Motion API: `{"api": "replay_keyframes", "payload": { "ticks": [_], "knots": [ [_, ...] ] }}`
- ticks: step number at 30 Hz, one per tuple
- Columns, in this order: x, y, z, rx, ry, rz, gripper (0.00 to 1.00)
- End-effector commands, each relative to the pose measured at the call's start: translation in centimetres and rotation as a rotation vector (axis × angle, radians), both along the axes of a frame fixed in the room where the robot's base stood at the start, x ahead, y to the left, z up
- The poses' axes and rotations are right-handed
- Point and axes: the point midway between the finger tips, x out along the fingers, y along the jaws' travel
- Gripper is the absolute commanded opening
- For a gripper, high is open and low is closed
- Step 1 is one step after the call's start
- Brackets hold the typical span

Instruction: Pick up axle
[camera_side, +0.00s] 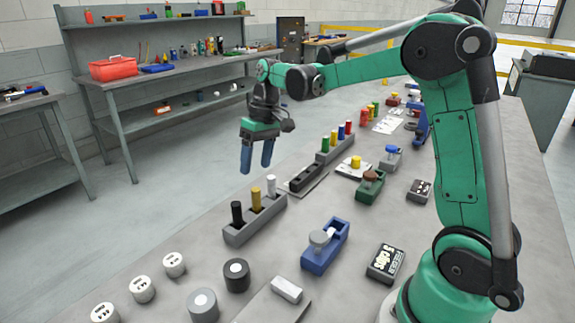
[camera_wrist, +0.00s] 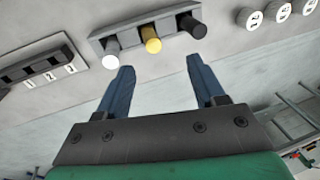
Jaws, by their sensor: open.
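No part is clearly marked as the axle; upright pegs are the likeliest candidates. A grey holder (camera_side: 262,223) carries a black peg (camera_side: 237,213), a yellow peg (camera_side: 256,199) and a white peg (camera_side: 271,186). In the wrist view the holder (camera_wrist: 131,43) lies beyond the fingertips, with the white peg (camera_wrist: 111,51), yellow peg (camera_wrist: 152,41) and black peg (camera_wrist: 192,27). My gripper (camera_side: 257,168) is open and empty, pointing down, above and behind the holder, apart from it. In the wrist view its fingers (camera_wrist: 160,68) frame the yellow peg's side.
A black slotted block (camera_side: 306,179) on a numbered plate stands beside the holder. Another holder with several coloured pegs (camera_side: 336,143) is behind it. A blue carrier (camera_side: 325,249), black and grey cylinders (camera_side: 236,275) and white round parts (camera_side: 174,264) stand in front.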

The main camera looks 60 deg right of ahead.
Motion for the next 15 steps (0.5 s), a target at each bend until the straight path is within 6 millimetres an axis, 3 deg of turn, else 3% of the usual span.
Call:
{"api": "replay_keyframes", "payload": {
  "ticks": [6,15],
  "knots": [
    [0.2,1.0,1.5,-0.207,0.095,-0.178,0.62],
    [0.2,0.8,-3.0,-0.198,0.093,-0.177,0.62]
  ]
}}
